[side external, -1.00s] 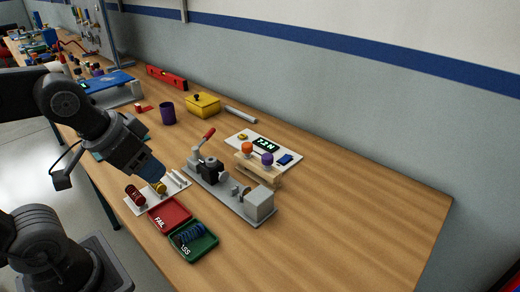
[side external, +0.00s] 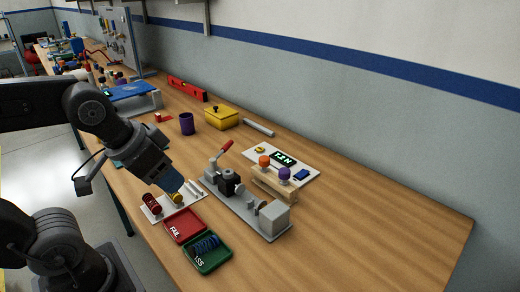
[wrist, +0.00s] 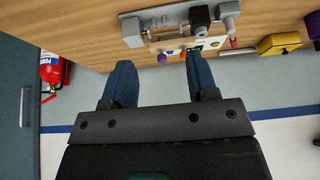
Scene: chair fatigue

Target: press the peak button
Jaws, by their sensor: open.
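A white panel (side external: 315,173) lies on the bench behind the grey test fixture. It carries a dark display (side external: 284,158) with light characters, a small yellow part (side external: 259,149) and a blue part (side external: 301,175). No label is readable, so I cannot tell which is the peak button. My gripper (side external: 172,183) is above the small white rack, in front of the fixture and well apart from the panel. In the wrist view my gripper's (wrist: 160,80) blue fingers are spread with nothing between them. The panel there is small and partly hidden.
The grey fixture (side external: 232,204) with a red-handled lever and a wooden block (side external: 272,184) with orange and purple knobs stand between my gripper and the panel. Red (side external: 184,225) and green (side external: 207,251) trays lie in front. The bench's right end is clear.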

